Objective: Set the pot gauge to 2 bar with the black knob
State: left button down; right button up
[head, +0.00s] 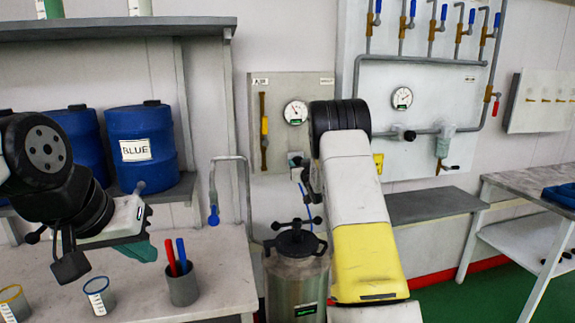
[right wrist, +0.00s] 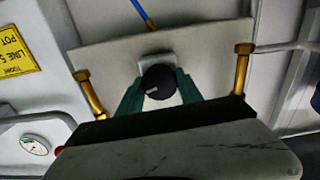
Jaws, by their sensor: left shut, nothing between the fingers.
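The black knob (right wrist: 158,82) sits on a small white block on a pale panel. In the right wrist view its pale mark points left. My right gripper (right wrist: 160,84) has a green finger on each side of the knob, very close to it; I cannot tell whether they touch it. In the head view my right arm hides the right gripper's fingers. The pot gauge (head: 295,112) is on the panel above; its needle is too small to read. My left gripper (head: 145,250) is shut and empty above the left bench.
The pot (head: 295,285) with its black clamp lid stands below the panel. Another gauge (head: 402,98) is on the right panel with pipes and blue-handled valves. A cup with red and blue pens (head: 183,290) and small beakers stand on the left bench, below blue drums (head: 140,170).

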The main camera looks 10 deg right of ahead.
jog(key=c, duration=0.4)
jog(key=n, duration=0.5)
jog(key=o, duration=1.4)
jog(key=shift+s+d, duration=0.1)
jog(key=shift+s, duration=3.8)
